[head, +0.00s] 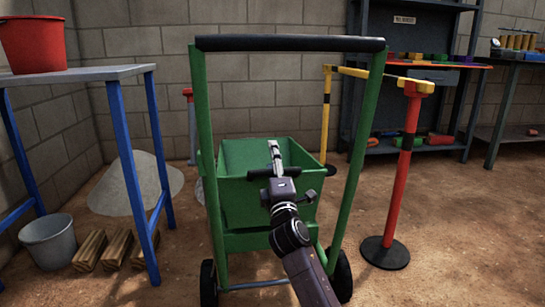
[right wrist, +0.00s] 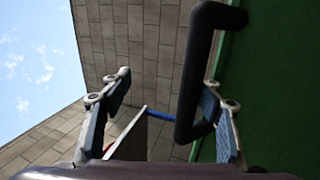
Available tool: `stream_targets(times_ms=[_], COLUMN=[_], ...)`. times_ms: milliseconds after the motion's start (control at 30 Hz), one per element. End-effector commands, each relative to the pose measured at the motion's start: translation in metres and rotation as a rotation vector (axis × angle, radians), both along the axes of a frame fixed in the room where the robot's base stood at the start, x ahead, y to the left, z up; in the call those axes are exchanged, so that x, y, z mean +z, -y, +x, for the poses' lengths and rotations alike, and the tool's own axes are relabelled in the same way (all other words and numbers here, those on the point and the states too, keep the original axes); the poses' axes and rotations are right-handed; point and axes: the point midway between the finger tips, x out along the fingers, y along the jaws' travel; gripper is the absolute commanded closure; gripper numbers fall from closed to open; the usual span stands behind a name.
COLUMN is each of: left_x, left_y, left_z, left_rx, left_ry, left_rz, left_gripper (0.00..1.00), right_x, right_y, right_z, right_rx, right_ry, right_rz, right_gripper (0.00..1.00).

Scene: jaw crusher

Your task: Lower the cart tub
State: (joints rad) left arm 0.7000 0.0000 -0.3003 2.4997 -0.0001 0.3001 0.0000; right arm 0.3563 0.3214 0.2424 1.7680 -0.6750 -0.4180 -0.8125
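The green cart tub (head: 238,205) sits in a green cart frame (head: 204,130) on two black wheels, and looks about level. My right gripper (head: 275,155) is at the tub's near side, over its near rim. In the right wrist view a bent black handle (right wrist: 203,60) stands out from a green panel (right wrist: 275,90). Its lower part passes between the fingers of my right gripper (right wrist: 165,100), close to the right finger. The fingers are apart, with a gap on the left. Whether the handle touches the right finger is unclear. My left gripper is out of view.
A black push bar (head: 290,44) spans the cart's top. A blue-legged table (head: 80,76) with a red bucket (head: 32,44) stands left. A red post (head: 404,160) with a yellow rail stands right. Dirt floor is open at right front.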

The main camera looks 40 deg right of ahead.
Motion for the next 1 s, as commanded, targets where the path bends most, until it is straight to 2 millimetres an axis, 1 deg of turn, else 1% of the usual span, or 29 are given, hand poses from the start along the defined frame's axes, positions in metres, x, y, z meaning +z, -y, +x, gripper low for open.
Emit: stream_targets(times_ms=[33,67,1000], left_x=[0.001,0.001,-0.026], left_y=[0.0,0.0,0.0], left_z=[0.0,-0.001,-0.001], left_rx=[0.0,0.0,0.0], left_ry=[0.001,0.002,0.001], left_rz=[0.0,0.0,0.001], left_gripper=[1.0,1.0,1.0], right_x=[0.012,0.011,-0.042], right_y=[-0.001,-0.001,-0.023], right_z=[-0.003,-0.003,-0.037], right_rx=[0.0,0.0,0.002], right_ry=[0.017,0.017,0.014], right_rz=[-0.016,-0.016,-0.012], right_gripper=[0.67,0.67,0.67])
